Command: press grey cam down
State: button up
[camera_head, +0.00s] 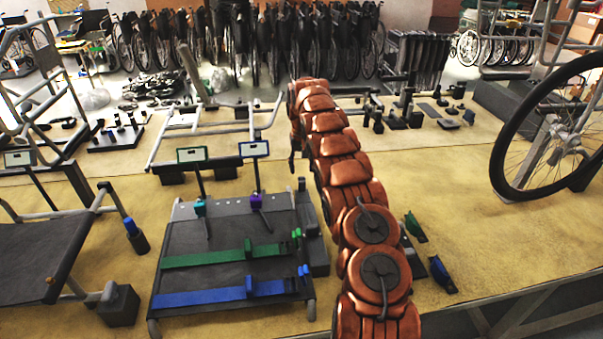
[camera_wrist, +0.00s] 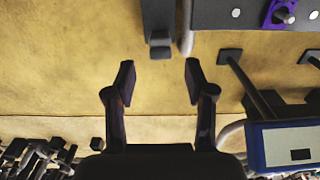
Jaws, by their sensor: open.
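The grey cam cannot be singled out for certain. A dark grey block with a short tab (camera_wrist: 160,45) shows at the top middle of the wrist view and may be it. In the head view a dark grey block (camera_head: 313,247) stands along the right side of the strap board (camera_head: 225,222). My gripper (camera_wrist: 159,72) is open and empty in the wrist view, its fingers apart over the yellow tabletop. The tab lies between and just beyond the fingertips in the picture, with no visible contact. In the head view my arm mostly hides the gripper.
Green (camera_head: 215,255) and blue (camera_head: 220,294) straps cross the board. A teal clamp (camera_head: 200,207) and purple clamp (camera_head: 262,202) sit at its far edge. Blue-framed (camera_head: 254,149) and green-framed (camera_head: 192,154) signs stand behind. A large wheel (camera_head: 510,150) is at right; yellow tabletop (camera_head: 455,200) lies free before it.

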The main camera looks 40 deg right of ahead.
aim_at(302, 177)
jog(key=shift+f+p, duration=0.55)
jog(key=shift+f, duration=1.3)
grip_shut()
